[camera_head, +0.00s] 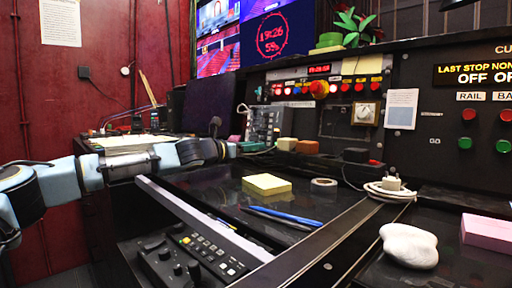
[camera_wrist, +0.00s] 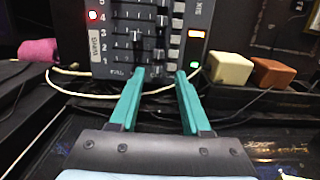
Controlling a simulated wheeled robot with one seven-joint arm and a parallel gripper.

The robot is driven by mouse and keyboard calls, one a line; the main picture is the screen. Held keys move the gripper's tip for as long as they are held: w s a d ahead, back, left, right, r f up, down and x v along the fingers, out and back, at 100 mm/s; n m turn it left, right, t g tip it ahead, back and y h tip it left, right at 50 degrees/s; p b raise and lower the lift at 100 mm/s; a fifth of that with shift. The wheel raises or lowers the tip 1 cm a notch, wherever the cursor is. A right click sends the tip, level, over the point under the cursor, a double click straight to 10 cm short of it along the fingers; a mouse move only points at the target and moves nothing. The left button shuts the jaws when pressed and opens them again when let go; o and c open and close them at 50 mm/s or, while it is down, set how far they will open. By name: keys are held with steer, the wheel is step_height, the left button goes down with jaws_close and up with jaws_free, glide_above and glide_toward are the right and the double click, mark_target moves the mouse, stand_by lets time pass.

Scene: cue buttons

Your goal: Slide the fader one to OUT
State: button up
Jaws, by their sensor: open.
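The fader panel (camera_head: 264,122) stands upright at the back of the desk, left of centre in the head view. In the wrist view the panel (camera_wrist: 124,18) fills the top middle, with a number scale, a "FULL" mark low down and several vertical slots. One fader knob (camera_wrist: 138,36) sits partway up the left slot; other knobs show to its right. I cannot read which is fader one, and the OUT mark is not visible. My gripper (camera_wrist: 160,73) is open and empty, its teal fingers apart just below the panel's lower edge. In the head view my gripper (camera_head: 234,149) is in front of the panel.
A cream block (camera_wrist: 230,69) and a brown block (camera_wrist: 272,73) stand right of the panel, a pink object (camera_wrist: 38,50) left. A pale cable (camera_wrist: 75,92) runs below the panel. A yellow pad (camera_head: 266,184) and blue pen (camera_head: 285,216) lie on the desk.

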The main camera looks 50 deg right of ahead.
steer(key=a, duration=0.9)
steer(key=shift+w+a, duration=0.2)
